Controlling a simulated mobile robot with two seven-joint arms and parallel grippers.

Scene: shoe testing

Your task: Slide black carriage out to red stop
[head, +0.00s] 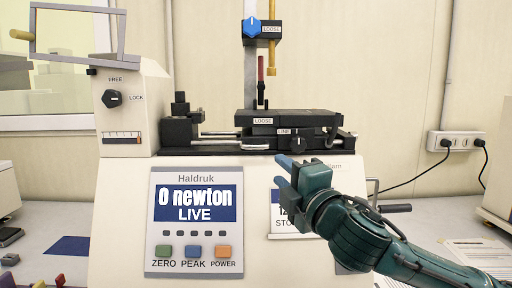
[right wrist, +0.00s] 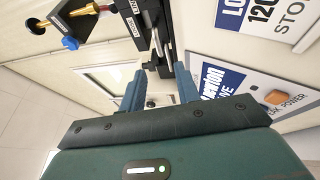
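The black carriage (head: 290,119) lies flat on the black slide on top of the Haldruk tester, with a LOOSE label and a dark knob on its front. It also shows in the right wrist view (right wrist: 150,12), partly cut off by the frame. A slim red upright piece (head: 261,68) stands just above and behind the carriage; I cannot tell whether this is the red stop. My right gripper (head: 282,172) is open and empty, below and in front of the carriage, apart from it. Its two blue fingers (right wrist: 160,88) are spread in the right wrist view. My left gripper is not in view.
The tester's panel (head: 196,215) reads 0 newton, LIVE. A blue knob (head: 251,27) sits on the column above the carriage. A FREE/LOCK knob (head: 111,98) is at left. A crank handle (head: 394,208) sticks out at right. A wall socket (head: 458,143) has black cables.

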